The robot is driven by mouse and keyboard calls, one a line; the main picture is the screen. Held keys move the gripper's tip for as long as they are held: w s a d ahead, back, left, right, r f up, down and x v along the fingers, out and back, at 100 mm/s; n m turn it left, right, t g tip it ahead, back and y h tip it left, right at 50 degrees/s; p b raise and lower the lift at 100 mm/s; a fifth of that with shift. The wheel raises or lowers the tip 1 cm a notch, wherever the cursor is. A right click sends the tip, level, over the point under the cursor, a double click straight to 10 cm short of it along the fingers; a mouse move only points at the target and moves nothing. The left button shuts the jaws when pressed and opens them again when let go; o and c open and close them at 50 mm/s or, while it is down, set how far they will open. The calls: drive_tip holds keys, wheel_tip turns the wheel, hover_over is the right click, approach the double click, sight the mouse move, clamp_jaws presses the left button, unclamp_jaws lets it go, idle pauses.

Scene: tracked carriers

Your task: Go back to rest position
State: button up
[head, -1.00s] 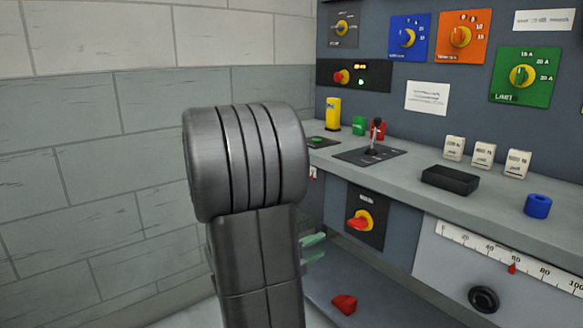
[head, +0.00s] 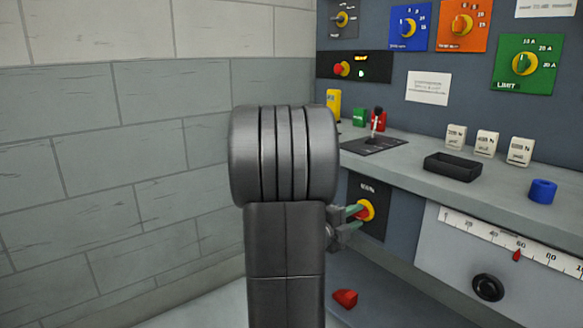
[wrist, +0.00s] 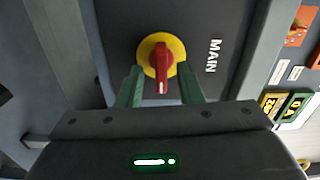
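My gripper (wrist: 158,90) shows in the wrist view with its two green fingers apart, one on each side below the MAIN switch. The MAIN switch (wrist: 160,62) is a yellow disc with a red handle, and the handle points towards my gripper between the fingers. I cannot tell whether the fingers touch it. In the head view my grey arm stands in the middle, and my gripper (head: 352,220) shows partly behind it, close to the MAIN switch (head: 366,210) on the lower panel.
A shelf (head: 415,160) juts out above the switch. It carries a black tray (head: 452,168), a blue ring (head: 542,190), white blocks and a lever (head: 377,122). A red piece (head: 345,299) lies on the lower ledge. A block wall (head: 120,180) stands at left.

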drive_tip(key=n+p, duration=0.1)
drive_tip(key=n, duration=0.1)
drive_tip(key=n+p, duration=0.1)
drive_tip(key=n, duration=0.1)
drive_tip(key=shift+a+r+p, duration=0.1)
drive_tip(key=shift+r+p, duration=0.25)
drive_tip(key=shift+r, duration=0.05)
drive_tip(key=n+p, duration=0.3)
drive_tip(key=n, duration=0.1)
drive_tip(key=shift+f+p, duration=0.1)
drive_tip(key=shift+p, duration=0.3)
drive_tip(key=shift+f, duration=0.1)
